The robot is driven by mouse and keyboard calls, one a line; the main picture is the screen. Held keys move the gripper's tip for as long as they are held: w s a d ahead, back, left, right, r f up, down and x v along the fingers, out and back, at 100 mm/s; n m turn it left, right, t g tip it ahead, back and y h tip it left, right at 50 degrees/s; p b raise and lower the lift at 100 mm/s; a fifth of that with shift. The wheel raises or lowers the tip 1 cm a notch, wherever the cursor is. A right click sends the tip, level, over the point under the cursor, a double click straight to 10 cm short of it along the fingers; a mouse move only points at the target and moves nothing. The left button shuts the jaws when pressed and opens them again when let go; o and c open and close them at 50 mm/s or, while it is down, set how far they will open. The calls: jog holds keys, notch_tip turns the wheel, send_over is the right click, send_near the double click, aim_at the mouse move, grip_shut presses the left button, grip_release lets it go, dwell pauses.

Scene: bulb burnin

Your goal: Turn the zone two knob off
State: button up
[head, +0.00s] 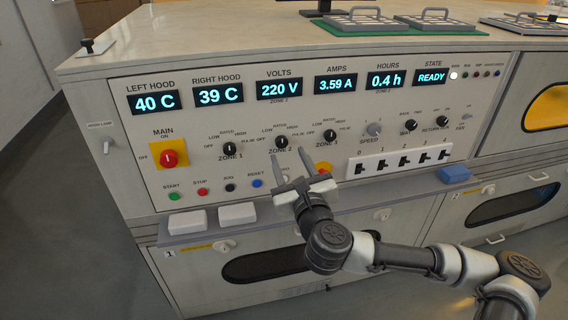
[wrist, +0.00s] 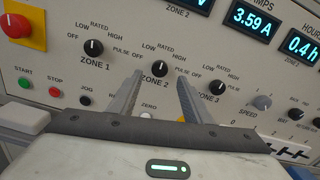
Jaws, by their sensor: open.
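The zone two knob (head: 282,142) is a small round black knob on the upright control panel, below the volts display. In the wrist view the knob (wrist: 160,68) sits between and just beyond my fingertips, ringed by the labels off, low, rated, high and pulse. Its white mark appears to point roughly upward, toward rated; the exact setting is hard to read. My gripper (head: 288,151) is open, with two grey fingers reaching up toward the panel. In the wrist view my gripper (wrist: 160,76) has a finger on each side below the knob; contact cannot be told.
The zone one knob (head: 230,149) and zone three knob (head: 330,136) flank it closely. The red main switch (head: 169,158) is at left. Several push buttons lie below, above a ledge with white blocks (head: 237,214). Black switches (head: 404,158) are at right.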

aim_at(282, 143)
jog(key=x, duration=0.6)
jog(key=shift+s, duration=0.1)
jog(key=shift+c, duration=0.6)
jog(key=c, duration=1)
jog(key=shift+o, duration=0.2)
